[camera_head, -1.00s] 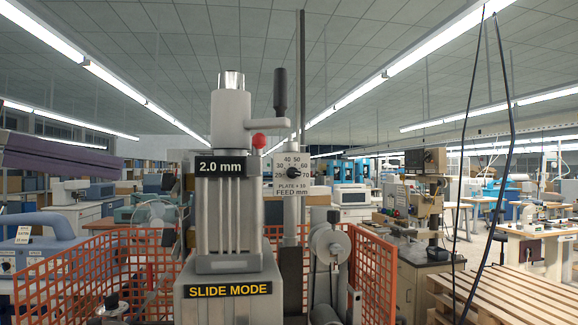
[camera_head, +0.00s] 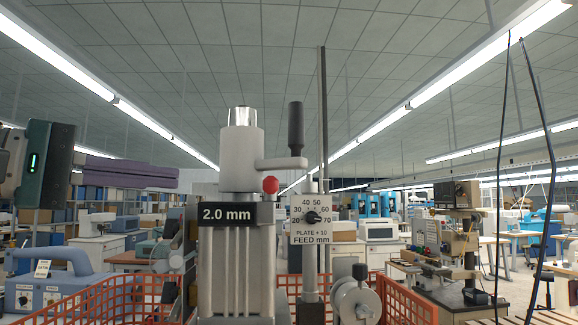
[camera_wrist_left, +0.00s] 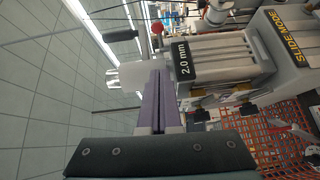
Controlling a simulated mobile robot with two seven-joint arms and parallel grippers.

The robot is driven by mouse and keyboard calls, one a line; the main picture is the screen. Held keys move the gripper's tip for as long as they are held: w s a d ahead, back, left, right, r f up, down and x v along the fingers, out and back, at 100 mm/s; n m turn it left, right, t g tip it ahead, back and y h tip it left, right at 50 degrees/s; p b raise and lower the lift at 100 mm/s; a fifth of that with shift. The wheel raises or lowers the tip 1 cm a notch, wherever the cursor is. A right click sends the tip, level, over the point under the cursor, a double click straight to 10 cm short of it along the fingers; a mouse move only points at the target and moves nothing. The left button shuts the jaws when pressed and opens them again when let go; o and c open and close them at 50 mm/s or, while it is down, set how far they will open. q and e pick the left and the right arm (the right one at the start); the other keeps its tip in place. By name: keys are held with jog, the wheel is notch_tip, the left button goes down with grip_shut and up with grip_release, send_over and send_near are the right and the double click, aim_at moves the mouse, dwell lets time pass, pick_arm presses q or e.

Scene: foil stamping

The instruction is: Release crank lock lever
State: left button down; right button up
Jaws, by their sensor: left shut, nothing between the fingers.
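The red ball knob (camera_head: 270,185) of the lock lever sits on the press head, just below the crank arm (camera_head: 280,164). It also shows in the left wrist view (camera_wrist_left: 156,27). The lever's stem is mostly hidden. The crank has an upright black handle (camera_head: 296,128) and a grey hub (camera_head: 240,160) with a bright metal top. My left gripper (camera_head: 176,177) comes in from the left with its purple fingers shut and empty. In the head view its tips end left of the hub, apart from the red knob. My right gripper is not in view.
The "2.0 mm" label (camera_head: 228,214) is below the hub, and a feed dial (camera_head: 314,218) stands right of the knob. An orange mesh guard (camera_head: 407,298) surrounds the press. A blue machine (camera_head: 60,275) stands at the left. Space above the press is open.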

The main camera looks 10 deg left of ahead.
aim_at(239, 183)
pick_arm(q)
jog(key=w+d+p, duration=0.3)
jog(key=d+p, duration=0.1)
jog(key=d, duration=0.1)
jog(key=w+d+p, duration=0.2)
jog(key=d+p, duration=0.1)
jog(key=shift+w+f, duration=0.2)
jog(key=shift+w, duration=0.1)
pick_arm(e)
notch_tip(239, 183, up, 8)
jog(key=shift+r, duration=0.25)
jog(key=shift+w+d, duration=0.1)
pick_arm(q)
jog(key=shift+d, duration=0.2)
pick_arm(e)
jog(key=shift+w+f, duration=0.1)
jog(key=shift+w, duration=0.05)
